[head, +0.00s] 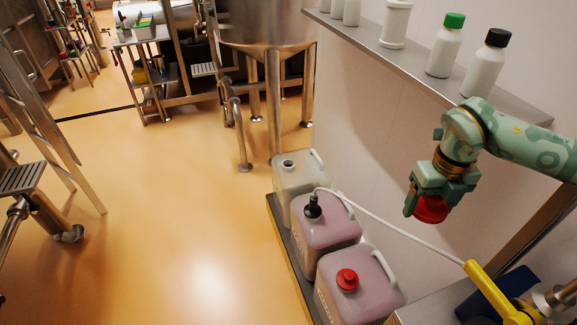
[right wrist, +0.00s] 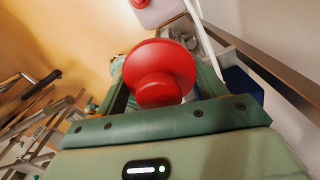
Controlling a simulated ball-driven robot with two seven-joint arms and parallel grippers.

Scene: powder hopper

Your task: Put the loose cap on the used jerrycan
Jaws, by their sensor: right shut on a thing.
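My right gripper (head: 427,206) is shut on the loose red cap (head: 432,210) and holds it in the air, right of the jerrycans and below the wall shelf. In the right wrist view the cap (right wrist: 160,68) sits between the fingers, its wide end away from the palm. The pale, emptier-looking jerrycan (head: 297,181) at the back of the row has an open, uncapped neck (head: 289,164). The cap is well apart from it. My left gripper is not in view.
The middle jerrycan (head: 325,232) has a black fitting (head: 312,206) with a white hose running to a yellow handle (head: 492,290). The front jerrycan (head: 362,298) wears a red cap (head: 347,279). Bottles stand on the shelf (head: 400,55).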

